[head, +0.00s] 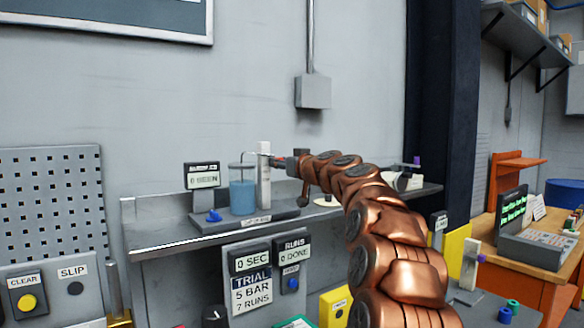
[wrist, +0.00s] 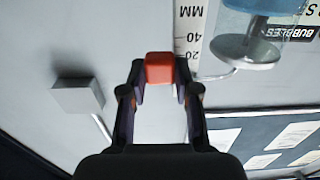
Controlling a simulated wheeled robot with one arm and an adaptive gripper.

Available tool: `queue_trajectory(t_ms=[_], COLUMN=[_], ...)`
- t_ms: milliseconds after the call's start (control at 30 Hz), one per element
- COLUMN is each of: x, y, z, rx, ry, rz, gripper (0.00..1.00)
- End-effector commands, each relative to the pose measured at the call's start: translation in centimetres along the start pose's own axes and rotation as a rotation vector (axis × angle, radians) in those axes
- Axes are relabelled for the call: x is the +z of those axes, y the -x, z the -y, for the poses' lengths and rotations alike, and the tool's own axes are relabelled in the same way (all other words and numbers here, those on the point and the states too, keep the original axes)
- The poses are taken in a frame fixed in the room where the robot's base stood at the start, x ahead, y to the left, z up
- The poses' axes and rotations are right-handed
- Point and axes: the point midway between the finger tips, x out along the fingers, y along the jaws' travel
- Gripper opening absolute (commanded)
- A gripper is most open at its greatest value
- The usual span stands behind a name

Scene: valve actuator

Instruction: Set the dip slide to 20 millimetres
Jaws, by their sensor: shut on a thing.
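The dip slide has a red knob (wrist: 160,68) in front of a white upright scale (wrist: 192,35) marked MM, 40 and 20. The knob is level with the 20 mark in the wrist view; its pointer is not clear. My gripper (wrist: 160,82) is shut on the knob, with one dark finger on each side. A thin bent rod leads from the slide to a grey disc (wrist: 245,50) at the clear tank. In the head view, my gripper (head: 288,162) reaches the white post (head: 264,175), right of the blue water tank (head: 243,197). The gripper's own body partly hides the knob there.
A small display (head: 202,176) reading 0 SEEN stands left of the tank. A blue knob (head: 214,216) sits on the base in front. The grey shelf (head: 160,235) has bare room at its left. A grey wall box (head: 313,91) hangs above.

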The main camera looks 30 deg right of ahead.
Motion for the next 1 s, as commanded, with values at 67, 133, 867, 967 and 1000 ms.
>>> queue_trajectory(t_ms=[67,133,867,967,1000], x=[0.08,0.03,0.00,-0.08,-0.14], y=[-0.04,-0.05,0.00,0.31,0.54], z=[0.06,0.08,0.13,0.12,0.13], rx=[0.000,-0.001,-0.002,-0.002,-0.002], ry=[-0.001,-0.001,0.000,0.000,0.001], rz=[0.000,0.001,0.001,0.000,-0.001], gripper=[0.00,0.00,0.56,0.56,0.56])
